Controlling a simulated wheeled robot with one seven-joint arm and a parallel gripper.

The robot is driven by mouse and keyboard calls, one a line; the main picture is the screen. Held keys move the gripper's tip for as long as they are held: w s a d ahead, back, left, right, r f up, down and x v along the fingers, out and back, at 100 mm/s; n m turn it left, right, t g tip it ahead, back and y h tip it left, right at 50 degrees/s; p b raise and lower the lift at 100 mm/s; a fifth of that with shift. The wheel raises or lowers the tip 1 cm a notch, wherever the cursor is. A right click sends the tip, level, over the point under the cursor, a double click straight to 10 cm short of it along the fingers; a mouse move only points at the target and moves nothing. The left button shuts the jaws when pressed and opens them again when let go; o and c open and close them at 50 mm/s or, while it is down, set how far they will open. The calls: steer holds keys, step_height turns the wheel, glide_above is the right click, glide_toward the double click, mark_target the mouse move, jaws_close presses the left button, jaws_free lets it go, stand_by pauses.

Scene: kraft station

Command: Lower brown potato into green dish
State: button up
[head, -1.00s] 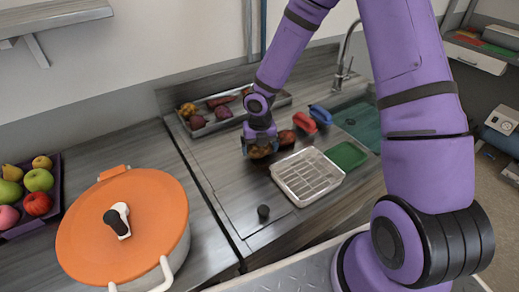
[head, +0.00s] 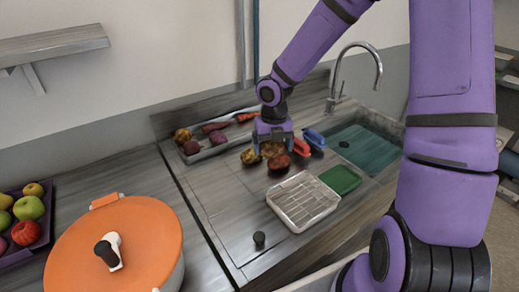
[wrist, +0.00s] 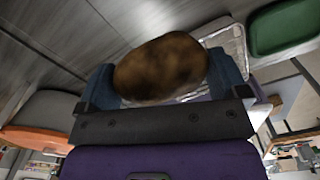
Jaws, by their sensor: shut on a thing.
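My gripper (head: 272,142) is shut on a brown potato (wrist: 160,68), seen between the two fingers in the wrist view. In the head view this potato (head: 271,150) hangs under the fingers, seemingly above the counter. The green dish (head: 340,179) lies to the right and nearer the camera, beyond the clear tray's corner. It looks empty, and it also shows at the top right of the wrist view (wrist: 285,27). My gripper and the potato are apart from the dish.
A yellowish potato (head: 250,156) and a reddish one (head: 279,166) lie near my gripper. A clear ribbed tray (head: 302,202) adjoins the dish. Red (head: 301,147) and blue (head: 314,137) items stand by the sink (head: 365,150). An orange-lidded pot (head: 140,240) is at left.

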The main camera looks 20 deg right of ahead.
steer(key=s+d, duration=0.4)
steer(key=d, duration=0.4)
glide_toward(340, 180)
steer(key=shift+w+a+f, duration=0.35)
steer(key=shift+a+f, duration=0.1)
steer(key=shift+a, duration=0.25)
steer(key=shift+s+d+f, duration=0.3)
steer(key=shift+d+f, duration=0.15)
steer(key=shift+d, duration=0.3)
steer(key=shift+f, duration=2.45)
stand_by(1.3)
steer(key=o, duration=0.6)
steer(key=shift+o, duration=0.2)
step_height(340, 180, up, 11)
stand_by(0.4)
